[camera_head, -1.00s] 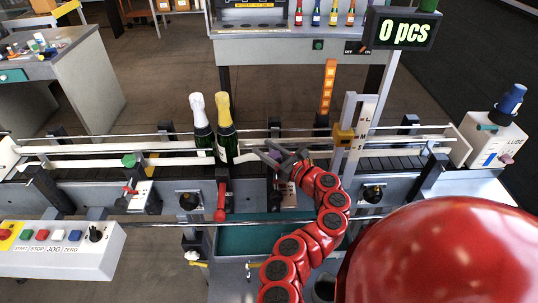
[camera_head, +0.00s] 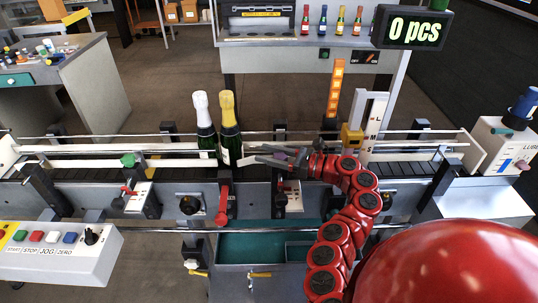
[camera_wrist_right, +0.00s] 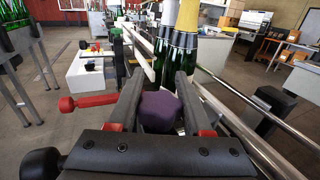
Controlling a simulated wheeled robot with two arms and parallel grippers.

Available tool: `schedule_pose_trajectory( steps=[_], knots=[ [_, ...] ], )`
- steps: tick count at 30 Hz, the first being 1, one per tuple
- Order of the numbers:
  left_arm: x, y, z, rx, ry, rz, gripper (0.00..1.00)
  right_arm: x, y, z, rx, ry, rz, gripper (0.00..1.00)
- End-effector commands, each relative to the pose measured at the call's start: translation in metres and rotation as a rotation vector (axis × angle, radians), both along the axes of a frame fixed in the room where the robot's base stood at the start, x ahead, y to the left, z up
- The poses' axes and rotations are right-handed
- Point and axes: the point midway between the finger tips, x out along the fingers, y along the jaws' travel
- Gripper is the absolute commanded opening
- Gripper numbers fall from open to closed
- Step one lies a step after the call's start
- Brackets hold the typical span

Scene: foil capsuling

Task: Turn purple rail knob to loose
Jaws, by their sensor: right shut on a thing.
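The purple rail knob (camera_wrist_right: 161,110) sits between the two dark fingers of my right gripper (camera_wrist_right: 158,106) in the right wrist view, and the fingers are closed on it from both sides. In the head view my right gripper (camera_head: 284,157) reaches in from the right at the conveyor's near guide rail, just right of the two bottles, and its fingers mostly hide the knob. My left gripper is not in view.
A white-topped bottle (camera_head: 204,125) and a gold-topped bottle (camera_head: 229,128) stand upright on the conveyor, close to my fingertips. A red lever (camera_head: 222,204) hangs in front of the conveyor. A scale post (camera_head: 376,124) with a yellow block stands to the right.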

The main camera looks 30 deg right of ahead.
Motion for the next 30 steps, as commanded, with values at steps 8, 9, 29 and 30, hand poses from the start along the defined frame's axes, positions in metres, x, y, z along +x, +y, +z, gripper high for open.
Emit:
schedule_pose_trajectory(
  steps=[8, 9, 29, 30],
  knots=[
    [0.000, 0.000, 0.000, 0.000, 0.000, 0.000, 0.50, 0.000, 0.000, 0.001, 0.000, -0.002, -0.001, 0.00],
    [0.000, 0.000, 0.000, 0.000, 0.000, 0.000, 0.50, 0.000, 0.000, 0.001, 0.000, -0.002, -0.001, 0.53],
    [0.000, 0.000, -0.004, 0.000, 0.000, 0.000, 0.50, -0.021, -0.019, 0.000, -0.002, -0.003, -0.009, 0.80],
    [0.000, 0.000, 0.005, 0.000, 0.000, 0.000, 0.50, -0.022, -0.018, 0.003, -0.002, 0.001, -0.004, 0.80]
  ],
)
